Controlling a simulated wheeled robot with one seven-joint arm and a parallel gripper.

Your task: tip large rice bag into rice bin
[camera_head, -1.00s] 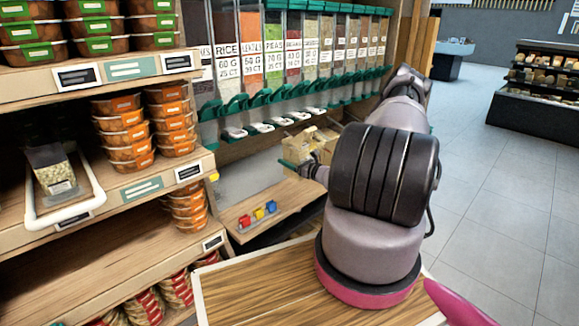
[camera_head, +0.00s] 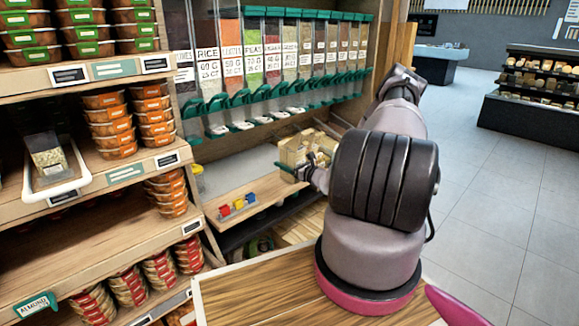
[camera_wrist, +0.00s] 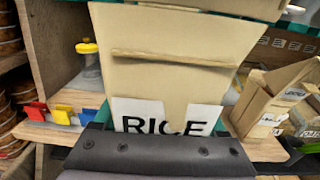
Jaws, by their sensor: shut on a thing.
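The large rice bag (camera_wrist: 170,75), tan paper with a folded top and a white label reading RICE, fills the middle of the wrist view, close to the camera. My gripper (camera_wrist: 165,120) is shut on it, with green finger parts at its sides and the dark palm below. The bag looks upright. In the head view my gripper (camera_head: 296,172) is beside tan bags, and I cannot tell which one is held. The rice bin (camera_head: 207,85), a clear dispenser labelled RICE, is in the wall row, above and left of my gripper.
Other bins with green levers (camera_head: 290,80) line the wall. Red, yellow and blue clips (camera_head: 238,205) sit on the shelf edge below. Another tan bag (camera_wrist: 275,100) stands to the right. A stocked shelf (camera_head: 120,165) stands left; open floor (camera_head: 500,200) lies right.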

